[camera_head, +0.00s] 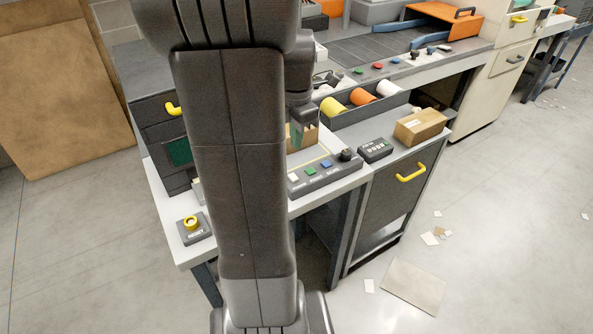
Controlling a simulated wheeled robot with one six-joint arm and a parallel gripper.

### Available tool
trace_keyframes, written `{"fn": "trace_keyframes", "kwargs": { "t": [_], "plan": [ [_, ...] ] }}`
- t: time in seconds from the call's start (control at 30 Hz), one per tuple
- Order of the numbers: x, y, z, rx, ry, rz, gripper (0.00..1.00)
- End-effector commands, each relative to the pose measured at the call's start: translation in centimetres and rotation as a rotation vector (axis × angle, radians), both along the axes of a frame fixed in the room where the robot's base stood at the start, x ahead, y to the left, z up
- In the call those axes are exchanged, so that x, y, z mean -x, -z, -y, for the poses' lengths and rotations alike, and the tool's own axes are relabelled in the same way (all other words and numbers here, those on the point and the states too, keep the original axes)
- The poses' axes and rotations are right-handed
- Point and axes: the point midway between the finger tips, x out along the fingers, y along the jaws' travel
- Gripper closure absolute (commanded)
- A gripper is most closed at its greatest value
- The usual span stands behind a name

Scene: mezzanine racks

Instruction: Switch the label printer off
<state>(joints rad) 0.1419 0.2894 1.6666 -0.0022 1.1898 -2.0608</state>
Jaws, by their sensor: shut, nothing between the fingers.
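My gripper (297,137) points down beside my arm, above the bench, near a brown box and a flat panel; it looks shut and holds nothing visible. A dark box with a green screen (179,152) and a yellow handle stands at the left, partly hidden by my arm; I cannot tell whether it is the label printer. A grey button panel (322,178) with white, green and blue buttons and a black knob (346,155) lies along the bench front, right of my arm and below my gripper. I cannot read any switch state.
A yellow button box (193,229) sits at the bench's left front corner. A small dark keypad (375,150) and a cardboard box (420,126) are to the right, above a yellow-handled cabinet (395,190). A bin of coloured rolls (362,107) stands behind. Open floor lies right, with scattered papers.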

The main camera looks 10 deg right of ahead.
Motion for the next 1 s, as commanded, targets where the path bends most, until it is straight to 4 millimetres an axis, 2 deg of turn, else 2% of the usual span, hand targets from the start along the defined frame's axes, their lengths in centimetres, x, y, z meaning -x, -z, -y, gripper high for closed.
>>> {"fn": "trace_keyframes", "kwargs": {
  "t": [0.3, 0.5, 0.7, 1.0],
  "plan": [
    [0.1, 7.0, 0.0, 0.000, 0.000, -0.005, 1.00],
    [0.1, 10.0, 0.0, -0.001, 0.001, -0.004, 1.00],
    [0.1, 11.2, 0.0, 0.000, 0.001, 0.000, 1.00],
    [0.0, 11.3, 0.0, 0.000, 0.001, 0.001, 1.00]
  ]
}}
